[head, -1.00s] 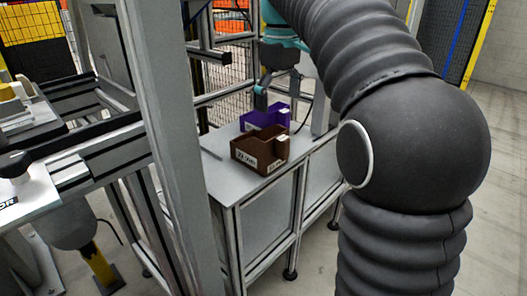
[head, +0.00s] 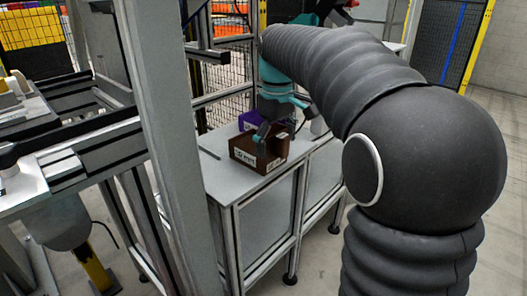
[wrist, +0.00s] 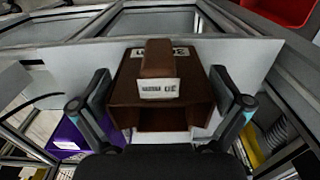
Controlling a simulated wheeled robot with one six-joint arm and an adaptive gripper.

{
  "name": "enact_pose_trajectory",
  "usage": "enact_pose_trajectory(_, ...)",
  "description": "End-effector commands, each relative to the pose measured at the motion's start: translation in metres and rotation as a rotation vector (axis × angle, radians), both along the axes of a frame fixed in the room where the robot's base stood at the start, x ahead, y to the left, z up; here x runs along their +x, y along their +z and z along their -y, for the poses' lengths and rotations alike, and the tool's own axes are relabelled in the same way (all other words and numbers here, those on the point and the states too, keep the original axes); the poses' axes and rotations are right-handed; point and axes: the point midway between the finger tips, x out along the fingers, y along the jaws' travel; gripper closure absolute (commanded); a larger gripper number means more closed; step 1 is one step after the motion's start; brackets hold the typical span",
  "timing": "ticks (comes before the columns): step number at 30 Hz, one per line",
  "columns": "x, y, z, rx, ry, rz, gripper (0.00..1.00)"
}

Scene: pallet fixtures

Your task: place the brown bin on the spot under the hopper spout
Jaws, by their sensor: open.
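The brown bin (head: 258,153) stands upright on a grey table, with white labels on its walls. In the wrist view the brown bin (wrist: 160,100) lies between my fingers, its labelled raised block facing the camera. My gripper (head: 274,130) is over the brown bin in the head view. In the wrist view my gripper (wrist: 160,76) is open, with one finger on either side of the bin; I cannot tell whether either touches it. I cannot make out the hopper spout or the spot under it.
A purple bin (head: 246,119) stands right behind the brown one and also shows in the wrist view (wrist: 68,138). A grey post (head: 165,130) rises left of the table (head: 225,183). A red container (wrist: 285,10) shows at top right in the wrist view.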

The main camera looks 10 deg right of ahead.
Motion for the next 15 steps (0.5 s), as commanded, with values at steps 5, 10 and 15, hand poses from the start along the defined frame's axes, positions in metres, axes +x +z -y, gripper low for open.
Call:
enact_pose_trajectory(5, -0.0001, -0.0014, 0.0001, 0.0, 0.0, 0.0, 0.0)
enact_pose_trajectory(10, -0.0002, -0.0013, 0.0001, 0.0, 0.0, 0.0, 0.25)
enact_pose_trajectory(15, -0.0001, -0.001, 0.0, 0.0, 0.0, 0.0, 0.64)
